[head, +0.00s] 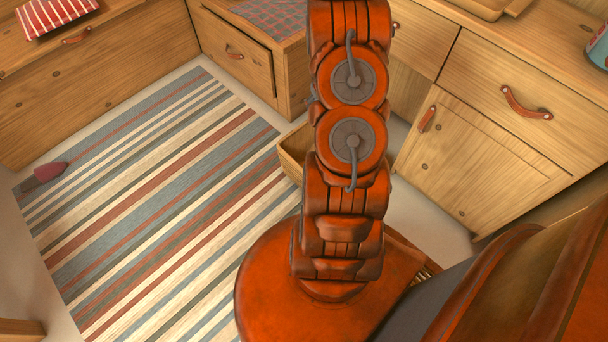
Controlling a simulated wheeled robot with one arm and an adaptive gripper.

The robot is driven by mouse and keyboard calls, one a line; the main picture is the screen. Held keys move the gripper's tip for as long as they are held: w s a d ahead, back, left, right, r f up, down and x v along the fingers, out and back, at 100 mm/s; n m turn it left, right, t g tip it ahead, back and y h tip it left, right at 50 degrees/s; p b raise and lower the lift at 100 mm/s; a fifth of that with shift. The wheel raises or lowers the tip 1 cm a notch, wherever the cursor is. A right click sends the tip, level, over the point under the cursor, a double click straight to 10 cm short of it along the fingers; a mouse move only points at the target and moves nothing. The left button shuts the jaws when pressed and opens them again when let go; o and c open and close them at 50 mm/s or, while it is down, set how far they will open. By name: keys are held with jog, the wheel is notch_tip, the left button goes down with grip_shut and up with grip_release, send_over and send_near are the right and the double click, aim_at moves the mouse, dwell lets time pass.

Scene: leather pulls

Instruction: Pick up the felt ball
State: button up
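I see no felt ball in the head view. My orange arm rises through the middle of the head view and runs out of the top edge. My gripper is outside the picture. The arm hides part of the cabinets and floor behind it.
A striped rug (150,215) covers the floor at left, with a maroon and grey object (44,174) at its left edge. Wooden drawers (232,52) and a cupboard door (480,160) with leather pulls line the back and right. A striped cloth (55,14) lies upper left.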

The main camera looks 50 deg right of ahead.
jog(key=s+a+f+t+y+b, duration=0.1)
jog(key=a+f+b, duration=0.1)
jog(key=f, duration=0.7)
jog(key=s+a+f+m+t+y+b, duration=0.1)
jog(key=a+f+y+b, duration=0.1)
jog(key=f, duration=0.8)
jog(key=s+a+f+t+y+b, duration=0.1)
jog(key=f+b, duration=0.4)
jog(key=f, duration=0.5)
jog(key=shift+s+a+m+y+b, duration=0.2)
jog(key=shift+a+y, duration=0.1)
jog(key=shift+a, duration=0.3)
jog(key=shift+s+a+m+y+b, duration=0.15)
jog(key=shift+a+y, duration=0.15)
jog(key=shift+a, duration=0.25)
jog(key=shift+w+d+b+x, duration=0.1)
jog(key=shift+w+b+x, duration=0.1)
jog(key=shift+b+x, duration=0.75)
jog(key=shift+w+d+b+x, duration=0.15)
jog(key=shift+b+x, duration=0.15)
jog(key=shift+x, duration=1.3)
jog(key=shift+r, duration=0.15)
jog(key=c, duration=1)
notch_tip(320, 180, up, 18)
jog(key=p, duration=0.7)
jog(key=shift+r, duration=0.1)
